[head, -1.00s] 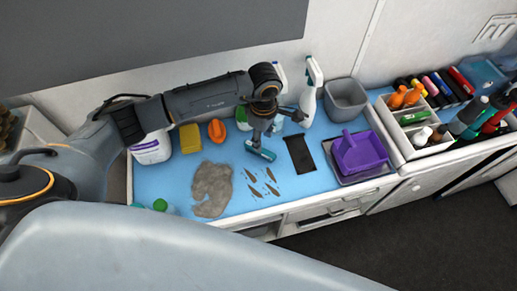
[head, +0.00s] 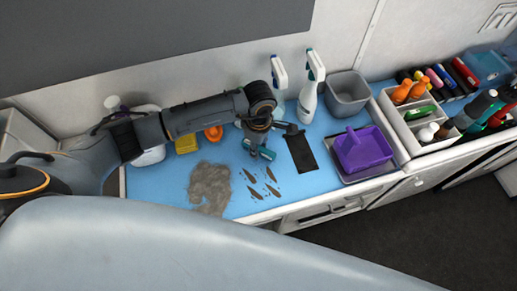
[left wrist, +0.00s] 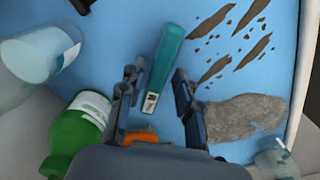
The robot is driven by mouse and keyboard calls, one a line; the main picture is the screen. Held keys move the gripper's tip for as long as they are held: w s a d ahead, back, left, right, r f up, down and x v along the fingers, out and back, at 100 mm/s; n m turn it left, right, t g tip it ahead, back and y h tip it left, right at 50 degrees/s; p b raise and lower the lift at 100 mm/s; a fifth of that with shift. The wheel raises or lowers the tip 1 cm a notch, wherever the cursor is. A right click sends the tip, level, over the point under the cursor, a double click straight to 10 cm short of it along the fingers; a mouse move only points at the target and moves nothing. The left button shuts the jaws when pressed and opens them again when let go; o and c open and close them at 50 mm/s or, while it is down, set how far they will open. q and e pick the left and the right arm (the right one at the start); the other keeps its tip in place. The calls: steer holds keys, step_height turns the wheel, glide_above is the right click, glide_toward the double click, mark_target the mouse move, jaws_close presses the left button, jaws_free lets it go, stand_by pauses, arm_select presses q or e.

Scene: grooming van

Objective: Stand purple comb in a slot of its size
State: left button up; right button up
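I cannot make out a purple comb. Coloured upright pieces (head: 446,77) stand in a row at the far right; they are too small to tell apart as combs or slots. My left gripper (head: 259,151) is low over the blue counter, left of a black mat (head: 301,154). A teal, bar-like thing (head: 266,153) lies at its fingertips. In the left wrist view the teal thing (left wrist: 167,62) lies between the spread fingers of my left gripper (left wrist: 158,84), with a gap on the right side. My right gripper is not in view.
A grey bin (head: 347,96), spray bottles (head: 311,88) and a white divided organizer (head: 405,134) stand around. A grey fur-like patch (head: 210,188) and dark smears (head: 262,184) lie on the counter's front half.

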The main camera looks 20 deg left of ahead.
arm_select(q)
steer(key=shift+w+f, duration=0.1)
jaws_close()
steer(key=shift+a, duration=0.1)
steer(key=shift+w+r, duration=0.1)
steer(key=shift+r, duration=0.55)
steer(key=s+d+r+b, duration=0.5)
steer(key=s+d+r, duration=0.3)
steer(key=s+r, duration=0.4)
steer(key=w+a+r+m, duration=0.1)
steer(key=a+m, duration=0.5)
steer(key=m, duration=0.2)
steer(key=w+a+r+m, duration=0.2)
steer(key=a+m, duration=0.5)
steer(key=shift+w+a+m, duration=0.25)
steer(key=shift+w+m, duration=0.05)
steer(key=shift+m, duration=0.1)
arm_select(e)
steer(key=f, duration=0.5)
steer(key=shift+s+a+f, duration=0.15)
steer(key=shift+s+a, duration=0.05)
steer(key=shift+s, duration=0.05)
